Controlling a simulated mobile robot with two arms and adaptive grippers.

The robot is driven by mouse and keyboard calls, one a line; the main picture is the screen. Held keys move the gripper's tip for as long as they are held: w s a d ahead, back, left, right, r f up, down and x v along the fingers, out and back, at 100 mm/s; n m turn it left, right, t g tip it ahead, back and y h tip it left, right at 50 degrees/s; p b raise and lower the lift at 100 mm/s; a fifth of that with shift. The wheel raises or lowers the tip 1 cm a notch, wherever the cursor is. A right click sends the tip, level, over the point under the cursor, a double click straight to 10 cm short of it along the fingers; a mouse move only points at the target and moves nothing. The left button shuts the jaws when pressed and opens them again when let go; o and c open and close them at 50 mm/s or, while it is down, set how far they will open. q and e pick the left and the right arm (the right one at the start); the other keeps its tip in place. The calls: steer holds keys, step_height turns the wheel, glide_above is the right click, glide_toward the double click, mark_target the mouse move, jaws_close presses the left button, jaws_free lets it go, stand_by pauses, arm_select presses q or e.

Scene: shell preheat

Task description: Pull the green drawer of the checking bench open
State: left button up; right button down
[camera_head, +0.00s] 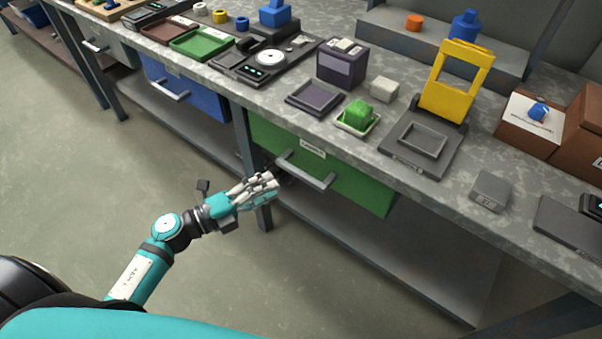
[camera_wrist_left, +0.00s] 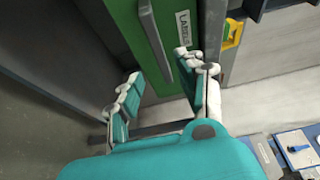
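The green drawer (camera_head: 355,188) is in the front of the checking bench (camera_head: 345,150), its front looking flush with the frame. It carries a grey bar handle (camera_head: 305,170) and a white label, which reads "LABELS" in the left wrist view. My left gripper (camera_head: 271,182) is at the left end of the handle in the head view. In the left wrist view its two fingers stand apart (camera_wrist_left: 158,82), with the handle (camera_wrist_left: 156,40) extending toward the gap between them. The fingers do not close on it; whether they touch it I cannot tell. My right gripper is in neither view.
A blue drawer (camera_head: 188,90) with its own handle is to the left, beyond a bench leg (camera_head: 245,150). The bench top holds a green block (camera_head: 358,113) on a small tray, a yellow frame (camera_head: 457,80) and a grey block (camera_head: 489,190). The floor before the bench is clear.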

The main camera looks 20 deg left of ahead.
mark_target(297, 176)
arm_select(q)
steer(key=x, duration=0.9)
jaws_close()
